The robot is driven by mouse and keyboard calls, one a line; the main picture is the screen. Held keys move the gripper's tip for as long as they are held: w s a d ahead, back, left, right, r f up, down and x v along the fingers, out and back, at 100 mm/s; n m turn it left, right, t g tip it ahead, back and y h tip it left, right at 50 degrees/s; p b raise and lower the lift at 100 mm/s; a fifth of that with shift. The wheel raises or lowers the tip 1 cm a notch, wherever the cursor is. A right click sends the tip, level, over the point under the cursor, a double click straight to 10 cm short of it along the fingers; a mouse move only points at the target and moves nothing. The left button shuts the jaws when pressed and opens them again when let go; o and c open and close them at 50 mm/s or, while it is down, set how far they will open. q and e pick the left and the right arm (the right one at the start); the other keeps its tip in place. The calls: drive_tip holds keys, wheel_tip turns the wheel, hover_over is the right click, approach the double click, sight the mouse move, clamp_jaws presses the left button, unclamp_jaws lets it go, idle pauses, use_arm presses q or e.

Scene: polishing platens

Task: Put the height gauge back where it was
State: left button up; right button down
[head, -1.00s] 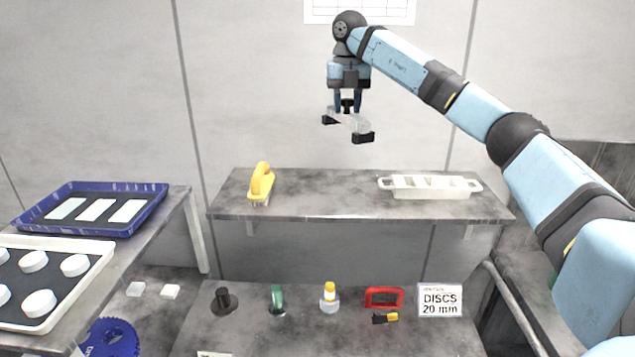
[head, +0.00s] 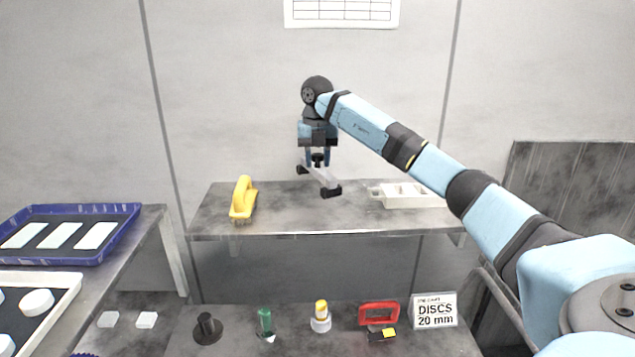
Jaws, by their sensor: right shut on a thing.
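My right gripper (head: 318,161) is shut on the height gauge (head: 327,179), a pale grey bridge-like bar with a black foot at each end and a black part at its middle. The gripper points down and holds the gauge near the middle. In the picture the gauge overlaps the back part of the grey shelf (head: 285,217); it appears to hang above the top, and I cannot tell the exact gap. My left gripper is not in view.
The shelf's middle is clear. Below are a green item (head: 265,320), a yellow-capped bottle (head: 321,317), a red frame (head: 379,314) and a sign (head: 435,310).

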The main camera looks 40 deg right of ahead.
sight(318, 162)
drive_tip(key=shift+s+f, duration=0.1)
drive_tip(key=shift+f, duration=1.45)
wheel_tip(318, 162, down, 2)
drive_tip(key=shift+f+p, duration=0.2)
drive_tip(key=shift+p, duration=0.3)
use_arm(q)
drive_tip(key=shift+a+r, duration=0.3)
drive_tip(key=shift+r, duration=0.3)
use_arm(e)
drive_tip(key=shift+d+f, duration=0.1)
drive_tip(key=shift+f, duration=0.1)
drive_tip(key=c, duration=0.8)
unclamp_jaws()
drive_tip(key=shift+f, duration=0.15)
drive_tip(key=shift+o, duration=0.2)
